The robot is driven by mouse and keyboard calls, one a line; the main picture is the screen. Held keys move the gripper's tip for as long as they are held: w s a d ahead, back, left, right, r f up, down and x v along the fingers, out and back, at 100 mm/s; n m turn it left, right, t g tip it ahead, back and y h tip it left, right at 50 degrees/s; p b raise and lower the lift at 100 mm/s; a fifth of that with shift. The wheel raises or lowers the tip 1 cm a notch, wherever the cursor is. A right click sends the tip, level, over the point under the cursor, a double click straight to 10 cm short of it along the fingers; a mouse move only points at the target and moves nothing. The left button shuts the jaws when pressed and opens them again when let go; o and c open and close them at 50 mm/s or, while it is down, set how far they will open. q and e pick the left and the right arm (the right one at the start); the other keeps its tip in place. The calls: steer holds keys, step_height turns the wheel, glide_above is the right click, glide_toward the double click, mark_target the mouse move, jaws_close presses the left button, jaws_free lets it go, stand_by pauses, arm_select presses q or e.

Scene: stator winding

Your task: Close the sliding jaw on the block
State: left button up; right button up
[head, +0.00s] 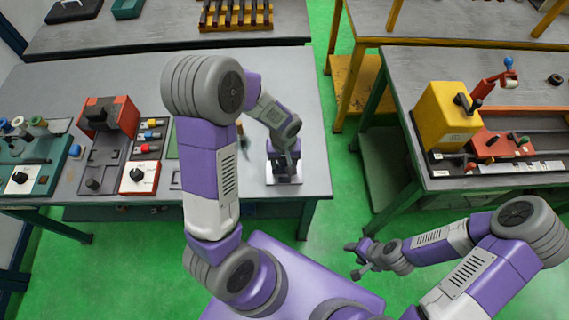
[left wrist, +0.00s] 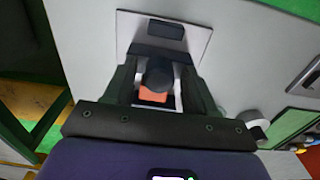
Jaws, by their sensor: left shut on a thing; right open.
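A small fixture on a pale plate (head: 284,178) sits near the front right edge of the left table. In the left wrist view the same plate (left wrist: 190,35) carries a dark block (left wrist: 165,30). Nearer to me are a dark round knob (left wrist: 157,73) and an orange part (left wrist: 152,95). My left gripper (head: 286,170) reaches down over the fixture. In the left wrist view its fingers (left wrist: 160,85) stand on both sides of the knob, shut on it. The sliding jaw is not clearly distinguishable; my gripper hides much of the fixture. My right gripper (head: 362,258) is open and empty.
A yellow and red machine (head: 450,118) stands on the right bench. Green floor (head: 335,205) lies between the tables.

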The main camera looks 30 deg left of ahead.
arm_select(q)
steer(key=shift+s+f, duration=0.15)
steer(key=shift+f, duration=0.2)
steer(key=shift+w+a, duration=0.3)
steer(key=shift+w, duration=0.2)
steer(key=shift+w+a, duration=0.25)
steer(key=shift+w, duration=0.25)
steer(key=o, duration=0.3)
steer(key=shift+o, duration=0.2)
steer(key=shift+w+r+p, duration=0.15)
steer(key=shift+r+p, duration=0.45)
steer(key=shift+w+r+p, duration=0.15)
steer(key=shift+r+p, duration=0.4)
step_height(320, 180, up, 4)
steer(key=p, duration=0.2)
steer(key=shift+a+p, duration=0.1)
steer(key=shift+p, duration=0.2)
